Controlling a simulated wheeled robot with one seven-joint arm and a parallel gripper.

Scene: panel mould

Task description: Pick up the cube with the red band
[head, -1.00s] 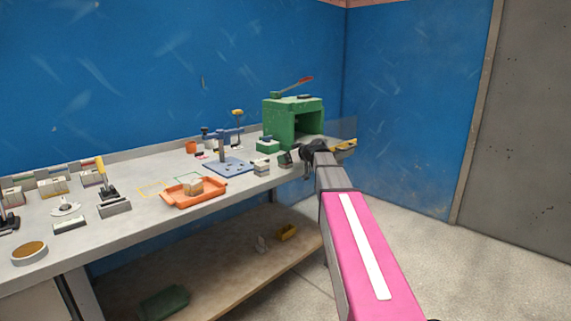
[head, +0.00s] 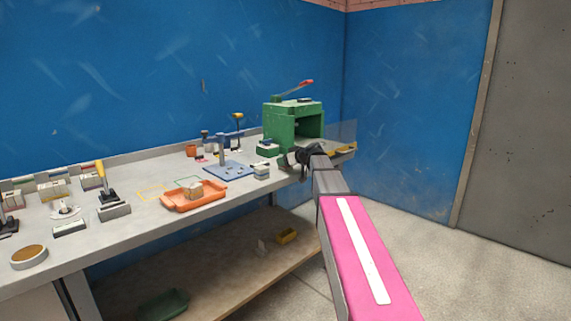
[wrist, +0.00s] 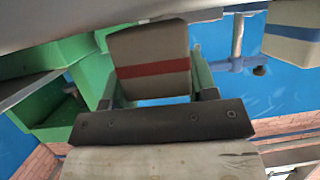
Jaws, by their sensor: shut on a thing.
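The cube with the red band (wrist: 152,50) is pale beige, with one red stripe across the face towards the wrist camera. It sits between the two pale green fingers of my gripper (wrist: 155,78), which is shut on it. In the head view my gripper (head: 297,158) is at the right end of the bench, in front of the green press; the cube is too small and covered there to make out. Whether the cube touches the bench is unclear.
A block with a blue band (wrist: 292,32) is close by in the wrist view. The green press (head: 280,126) stands behind my gripper. A blue stand (head: 226,168) and an orange tray (head: 216,196) holding a block lie to the left on the bench (head: 120,230).

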